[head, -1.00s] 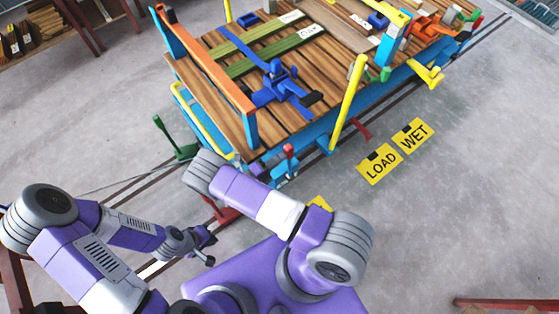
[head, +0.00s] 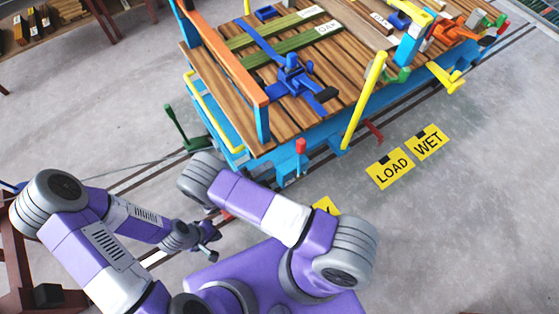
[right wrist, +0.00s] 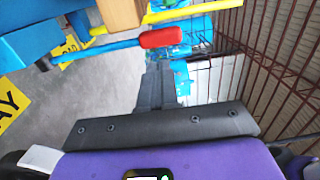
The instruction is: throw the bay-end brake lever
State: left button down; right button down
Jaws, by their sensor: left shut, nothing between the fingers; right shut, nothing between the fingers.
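A lever with a red grip (head: 300,146) stands upright at the near corner of the blue cart (head: 318,130). I take it for the brake lever. Its red grip also shows in the right wrist view (right wrist: 161,38), on a blue shaft, just beyond my fingertips. My right gripper (right wrist: 160,72) is shut and empty, with the grip a little beyond its tips and apparently apart from it. In the head view my right forearm hides that gripper. My left gripper (head: 212,244) is shut and empty, low at the left, away from the cart.
A green floor lever (head: 180,125) stands left of the cart beside the rails. A yellow post (head: 364,100) and yellow rail (head: 212,110) flank the cart. Yellow LOAD (head: 391,169) and WET (head: 428,142) signs lie on clear floor at the right.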

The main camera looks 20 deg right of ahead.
jog(key=a, duration=0.1)
jog(key=a+b, duration=0.1)
jog(key=a, duration=0.2)
jog(key=shift+s+a+f, duration=0.1)
jog(key=shift+s+a, duration=0.1)
jog(key=shift+s, duration=0.1)
jog(key=s+d+f+m+g+y, duration=0.4)
jog(key=s+d+f+m+g, duration=0.1)
jog(key=s+f, duration=0.1)
jog(key=s+a+f+m+g+y, duration=0.2)
jog(key=s+f+m+y, duration=0.1)
jog(key=s+m+y, duration=0.4)
jog(key=s+a+f+m+g+y, duration=0.3)
jog(key=s+f+m+y, duration=0.15)
jog(key=m, duration=0.35)
jog(key=w+r+m+t+y, duration=0.2)
jog(key=w+m+t+y, duration=0.1)
jog(key=m, duration=0.7)
jog(key=w+r+m+t+y, duration=0.1)
jog(key=w+m+t+y, duration=0.2)
jog(key=m, duration=0.7)
jog(key=shift+w+r+t+y, duration=0.2)
jog(key=shift+r+t+y, duration=0.25)
jog(key=shift+t, duration=0.55)
